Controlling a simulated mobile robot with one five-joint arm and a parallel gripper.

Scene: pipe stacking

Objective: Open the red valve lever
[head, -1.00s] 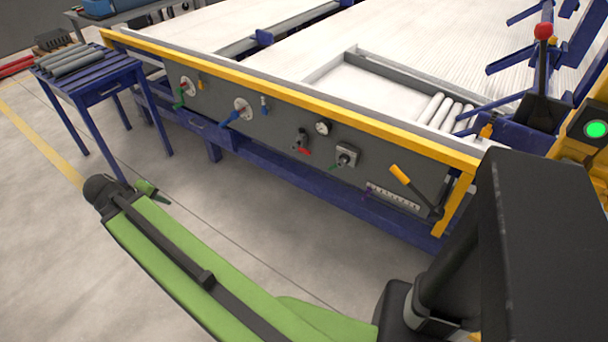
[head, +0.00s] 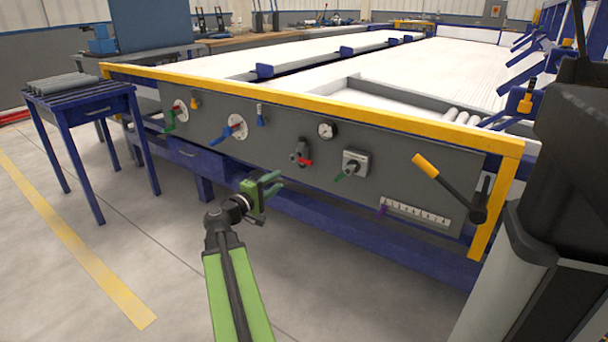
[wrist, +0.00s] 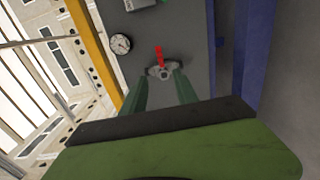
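The red valve lever (head: 306,161) sits on a grey valve body (head: 299,150) on the front panel, below and left of a round gauge, and points right. In the wrist view the red lever (wrist: 159,57) points up from the valve body (wrist: 161,72), which shows between the fingers. My gripper (head: 279,181) is in front of the panel, left of and below the lever in the head view. Its two green fingers (wrist: 160,84) are apart with nothing between them, and seem short of the valve; contact is not visible.
The grey panel (head: 240,160) also carries a blue lever (head: 222,134), a green lever (head: 169,128), a gauge (head: 326,130), a green-handled switch (head: 354,163) and a yellow-handled lever (head: 427,166). A yellow rail (head: 300,99) runs above. A blue table (head: 85,100) with pipes stands left.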

